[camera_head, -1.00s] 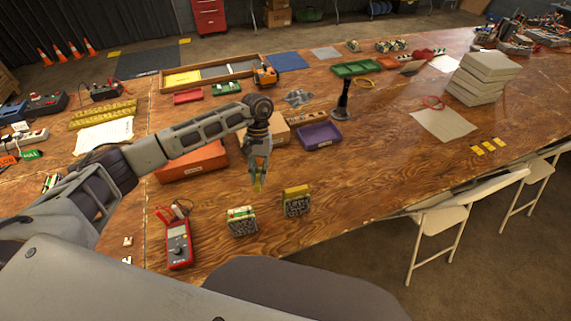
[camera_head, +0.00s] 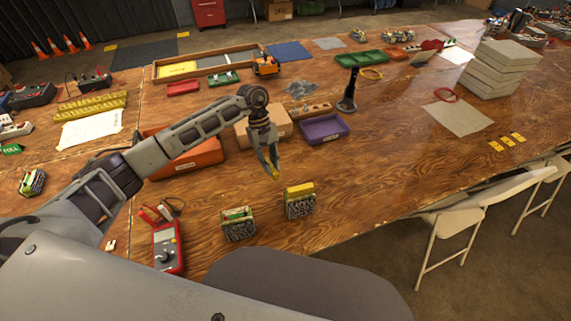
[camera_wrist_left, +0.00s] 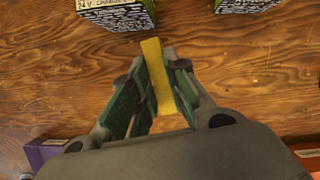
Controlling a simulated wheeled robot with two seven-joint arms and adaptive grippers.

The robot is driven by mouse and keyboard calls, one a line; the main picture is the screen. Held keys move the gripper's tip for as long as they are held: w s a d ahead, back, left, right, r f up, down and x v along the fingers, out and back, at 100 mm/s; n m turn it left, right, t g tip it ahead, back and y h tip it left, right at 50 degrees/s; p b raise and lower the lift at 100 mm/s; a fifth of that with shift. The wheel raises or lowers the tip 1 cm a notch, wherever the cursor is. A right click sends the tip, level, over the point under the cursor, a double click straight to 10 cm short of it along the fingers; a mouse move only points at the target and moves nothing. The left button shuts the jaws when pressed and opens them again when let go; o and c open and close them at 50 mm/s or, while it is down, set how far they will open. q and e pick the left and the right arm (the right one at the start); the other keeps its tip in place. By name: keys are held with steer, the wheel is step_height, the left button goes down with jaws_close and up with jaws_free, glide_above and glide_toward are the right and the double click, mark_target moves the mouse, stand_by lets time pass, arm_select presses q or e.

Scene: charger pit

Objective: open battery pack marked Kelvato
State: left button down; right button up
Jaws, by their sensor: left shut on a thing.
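My left gripper (camera_head: 272,166) is shut on a thin yellow strip-like piece (camera_wrist_left: 160,75), which shows between its fingers in the left wrist view. It holds the piece above the table, behind two battery packs. The left pack (camera_head: 238,228) has a dark printed front and a green and white top with no yellow cover showing. The right pack (camera_head: 300,204) has a similar front and a yellow top. Both stand upright, apart from the gripper, and show partly in the left wrist view (camera_wrist_left: 118,16). The name Kelvato is too small to read. My right gripper is out of view.
A red multimeter (camera_head: 166,250) lies left of the packs. Another pack-like block (camera_head: 33,183) is at far left. An orange box (camera_head: 185,152), a cardboard box (camera_head: 262,128) and a purple tray (camera_head: 323,130) stand behind. The table right of the packs is clear.

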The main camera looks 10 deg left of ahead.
arm_select(q)
steer(key=w+d+n+t+b, duration=0.5)
steer(key=n+b, duration=0.5)
steer(key=n, duration=1)
steer(key=shift+w+f+n+t+y, duration=0.35)
steer(key=shift+w+t, duration=0.65)
steer(key=shift+w, duration=0.85)
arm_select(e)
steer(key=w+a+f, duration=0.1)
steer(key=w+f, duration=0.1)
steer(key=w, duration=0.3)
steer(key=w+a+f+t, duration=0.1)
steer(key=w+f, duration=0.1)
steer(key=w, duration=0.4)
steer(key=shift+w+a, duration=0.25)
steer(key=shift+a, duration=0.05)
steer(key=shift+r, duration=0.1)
arm_select(q)
steer(key=shift+f, duration=0.1)
step_height(320, 180, down, 6)
steer(key=shift+r, duration=0.25)
steer(key=shift+f, duration=0.25)
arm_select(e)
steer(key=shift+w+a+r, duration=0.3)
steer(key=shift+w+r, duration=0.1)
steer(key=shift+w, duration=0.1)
